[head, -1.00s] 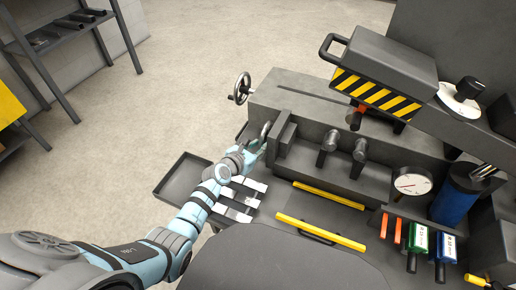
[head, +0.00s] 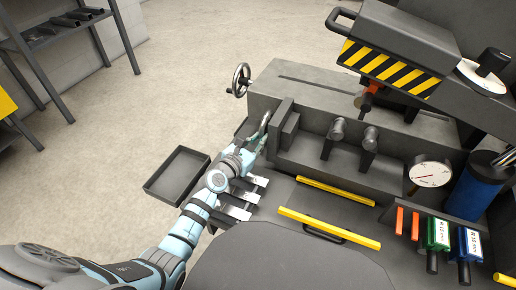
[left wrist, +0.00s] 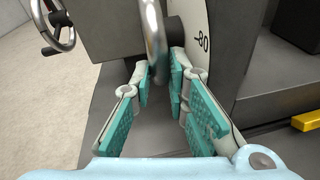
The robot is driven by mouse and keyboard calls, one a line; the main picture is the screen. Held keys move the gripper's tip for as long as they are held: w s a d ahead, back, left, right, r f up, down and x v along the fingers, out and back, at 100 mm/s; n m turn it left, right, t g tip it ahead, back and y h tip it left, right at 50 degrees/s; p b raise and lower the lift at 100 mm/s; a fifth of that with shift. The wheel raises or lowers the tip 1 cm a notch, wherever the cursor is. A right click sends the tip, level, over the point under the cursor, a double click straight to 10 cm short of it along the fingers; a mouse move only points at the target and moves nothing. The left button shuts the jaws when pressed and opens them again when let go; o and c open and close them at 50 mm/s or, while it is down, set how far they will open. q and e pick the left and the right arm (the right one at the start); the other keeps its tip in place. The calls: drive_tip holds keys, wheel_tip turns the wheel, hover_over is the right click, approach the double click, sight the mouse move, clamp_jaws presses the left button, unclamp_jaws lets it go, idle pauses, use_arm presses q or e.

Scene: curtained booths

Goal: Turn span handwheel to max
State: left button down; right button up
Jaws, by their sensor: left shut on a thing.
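A metal handwheel (left wrist: 152,35) stands edge-on in the left wrist view, with a white dial marked 80 (left wrist: 197,40) just to its right. In the head view this handwheel (head: 265,120) shows as a thin rim at the left end of the grey machine. My left gripper (head: 258,144) reaches it from below. In the left wrist view its teal-padded fingers (left wrist: 160,80) are shut on the lower rim. I cannot tell the dial's reading. A second handwheel (head: 239,80) sticks out farther back. My right gripper is out of view.
A dark empty tray (head: 150,186) and several pale metal pieces (head: 238,205) lie around my left forearm. Yellow bars (head: 328,229), a round gauge (head: 430,173) and a striped hood (head: 390,65) are to the right. Open floor lies at left.

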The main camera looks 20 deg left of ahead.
use_arm(q)
drive_tip(key=c, duration=1.8)
unclamp_jaws()
drive_tip(key=shift+f, duration=0.1)
drive_tip(key=shift+c, duration=0.2)
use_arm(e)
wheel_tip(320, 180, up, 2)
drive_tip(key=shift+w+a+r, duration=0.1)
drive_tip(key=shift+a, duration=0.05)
use_arm(q)
drive_tip(key=shift+s, duration=0.1)
drive_tip(key=v, duration=1.2)
